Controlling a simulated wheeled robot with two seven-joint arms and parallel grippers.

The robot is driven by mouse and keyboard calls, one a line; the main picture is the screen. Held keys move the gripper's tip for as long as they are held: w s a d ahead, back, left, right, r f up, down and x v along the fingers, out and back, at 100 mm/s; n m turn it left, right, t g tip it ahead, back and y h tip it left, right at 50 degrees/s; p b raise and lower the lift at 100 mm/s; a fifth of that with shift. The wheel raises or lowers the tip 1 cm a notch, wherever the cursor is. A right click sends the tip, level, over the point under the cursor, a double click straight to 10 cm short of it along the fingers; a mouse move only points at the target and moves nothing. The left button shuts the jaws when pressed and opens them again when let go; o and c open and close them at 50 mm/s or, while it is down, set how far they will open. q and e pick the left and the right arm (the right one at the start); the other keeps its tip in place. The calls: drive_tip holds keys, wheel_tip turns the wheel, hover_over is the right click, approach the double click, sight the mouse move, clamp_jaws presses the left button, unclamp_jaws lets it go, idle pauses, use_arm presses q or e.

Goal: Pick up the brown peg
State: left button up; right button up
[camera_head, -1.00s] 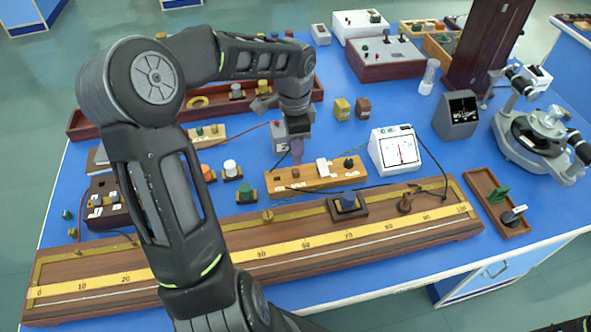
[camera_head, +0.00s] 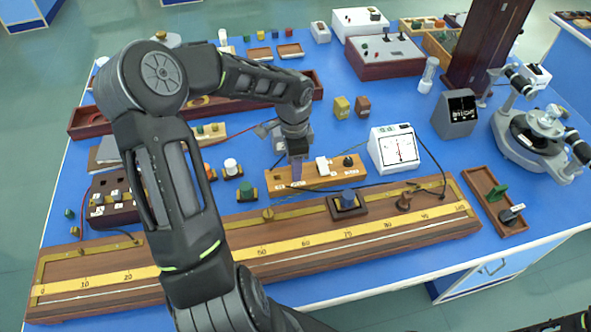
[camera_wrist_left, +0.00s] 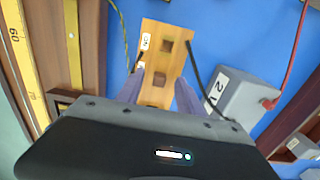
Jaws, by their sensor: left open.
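The brown peg (camera_wrist_left: 159,79) shows in the left wrist view as a small brown square top on a light wooden board (camera_wrist_left: 171,28), close to the space between the fingers. In the head view the board (camera_head: 276,186) lies on the blue bench, and the peg is hidden behind my fingers. My left gripper (camera_head: 297,172) points down over the left part of the board. In the wrist view its two purple-grey fingers (camera_wrist_left: 159,93) are apart, one at each side of the peg, with nothing held. My right gripper is not clearly seen.
A white meter (camera_head: 393,150) stands right of the board, with a dark wire beside it. A long wooden ruler bench (camera_head: 290,243) lies in front. A grey box (camera_wrist_left: 241,97) is close to the fingers. White (camera_head: 323,166) and black (camera_head: 348,163) pieces stand on the board.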

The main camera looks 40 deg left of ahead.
use_arm(q)
drive_tip(key=shift+f, duration=0.5)
drive_tip(key=shift+c, duration=0.5)
clamp_jaws()
